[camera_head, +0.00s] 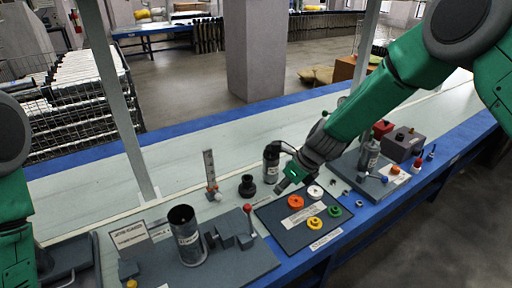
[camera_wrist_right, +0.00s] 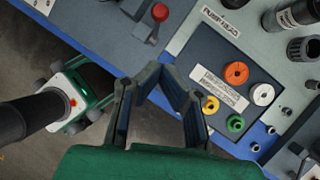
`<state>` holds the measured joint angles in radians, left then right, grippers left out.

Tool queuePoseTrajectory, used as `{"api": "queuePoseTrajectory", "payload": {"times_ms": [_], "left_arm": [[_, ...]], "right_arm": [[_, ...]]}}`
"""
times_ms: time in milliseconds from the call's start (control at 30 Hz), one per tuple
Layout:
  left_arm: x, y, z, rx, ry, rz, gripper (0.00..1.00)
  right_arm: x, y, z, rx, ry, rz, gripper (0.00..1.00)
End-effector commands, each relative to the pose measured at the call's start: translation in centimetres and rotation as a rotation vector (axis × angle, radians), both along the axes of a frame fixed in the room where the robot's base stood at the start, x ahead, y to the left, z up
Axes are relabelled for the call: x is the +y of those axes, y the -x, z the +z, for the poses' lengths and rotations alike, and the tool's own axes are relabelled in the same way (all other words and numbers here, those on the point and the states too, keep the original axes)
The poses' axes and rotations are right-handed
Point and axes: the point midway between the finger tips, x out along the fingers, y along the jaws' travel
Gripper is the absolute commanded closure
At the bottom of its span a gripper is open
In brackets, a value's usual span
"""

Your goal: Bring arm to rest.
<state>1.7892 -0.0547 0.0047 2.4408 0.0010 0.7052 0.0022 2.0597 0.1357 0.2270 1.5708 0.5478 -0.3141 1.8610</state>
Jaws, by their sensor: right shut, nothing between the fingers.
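My right arm comes in from the upper right of the head view. Its gripper (camera_head: 284,186) hangs above the back left part of a dark pad (camera_head: 285,236). In the wrist view the right gripper's fingers (camera_wrist_right: 164,72) meet near their tips, shut and empty. The pad holds an orange ring (camera_head: 296,202), a white ring (camera_head: 315,191), a yellow ring (camera_head: 314,223) and a green ring (camera_head: 335,211). The gripper appears apart from all of them. My left arm shows only at the left edge, and its gripper is not in view.
A dark cylinder (camera_head: 272,163) stands close behind the right gripper. A tall tube (camera_head: 187,237) and a red-knobbed lever (camera_head: 248,210) stand on a grey plate at left. Another fixture with a grey box (camera_head: 403,145) is at right. The pale bench behind is mostly clear.

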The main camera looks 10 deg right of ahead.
Motion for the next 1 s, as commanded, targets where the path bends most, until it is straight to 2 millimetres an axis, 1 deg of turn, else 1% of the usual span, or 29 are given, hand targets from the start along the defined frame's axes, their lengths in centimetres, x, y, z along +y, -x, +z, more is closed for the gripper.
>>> {"api": "queuePoseTrajectory", "payload": {"times_ms": [67,133,167,267,300,367,400,467,500,533,567,600,667,700,800,900,1000], "left_arm": [[0.0,0.0,-0.1,0.000,0.000,0.000,1.00],[0.0,0.0,-0.3,0.000,0.000,0.000,1.00],[0.0,0.0,-0.4,0.000,0.000,0.000,1.00],[0.0,0.0,-1.1,0.000,0.000,0.000,1.00],[0.0,0.0,-1.4,0.000,0.000,0.000,1.00],[0.0,0.0,-1.9,0.000,0.000,0.000,1.00],[0.0,0.0,-2.3,0.000,0.000,0.000,1.00],[0.0,0.0,-2.8,0.000,0.000,0.000,1.00],[0.0,0.0,-3.1,0.000,0.000,0.000,1.00],[0.0,0.0,-3.4,0.000,0.000,0.000,1.00],[0.0,0.0,-3.6,0.000,0.000,0.000,1.00],[0.0,0.0,-3.9,0.000,0.000,0.000,1.00],[0.0,0.0,-4.4,0.000,0.000,0.000,1.00],[0.0,0.0,-4.6,0.000,0.000,0.000,1.00],[0.0,0.0,-5.1,0.000,0.000,0.000,1.00],[0.0,0.0,-5.3,0.000,0.000,0.000,1.00],[0.0,0.0,-5.4,0.000,0.000,0.000,1.00]], "right_arm": [[-0.1,0.3,-0.4,-0.002,0.011,0.014,1.00],[-0.4,1.4,-1.8,-0.010,0.046,0.065,1.00],[-0.6,2.1,-2.6,-0.018,0.070,0.099,1.00],[-1.9,5.9,-6.9,-0.049,0.191,0.297,1.00],[-2.6,8.0,-8.8,-0.065,0.250,0.409,1.00],[-3.9,11.5,-11.7,-0.093,0.341,0.608,1.00],[-4.7,14.0,-13.4,-0.110,0.396,0.757,1.00],[-6.0,17.8,-15.5,-0.139,0.466,0.986,1.00],[-6.8,20.3,-16.7,-0.159,0.503,1.144,1.00],[-7.3,22.1,-17.4,-0.174,0.524,1.261,1.00],[-7.9,24.0,-18.0,-0.189,0.543,1.378,1.00],[-8.4,26.2,-18.5,-0.214,0.560,1.533,1.00],[-9.2,29.4,-19.1,-0.252,0.572,1.747,1.00],[-9.5,31.2,-19.3,-0.278,0.571,1.877,1.00],[-10.2,34.9,-19.2,-0.343,0.559,2.139,1.00],[-10.4,37.0,-18.9,-0.394,0.545,2.303,1.00],[-10.5,38.0,-18.7,-0.423,0.537,2.383,1.00]]}}
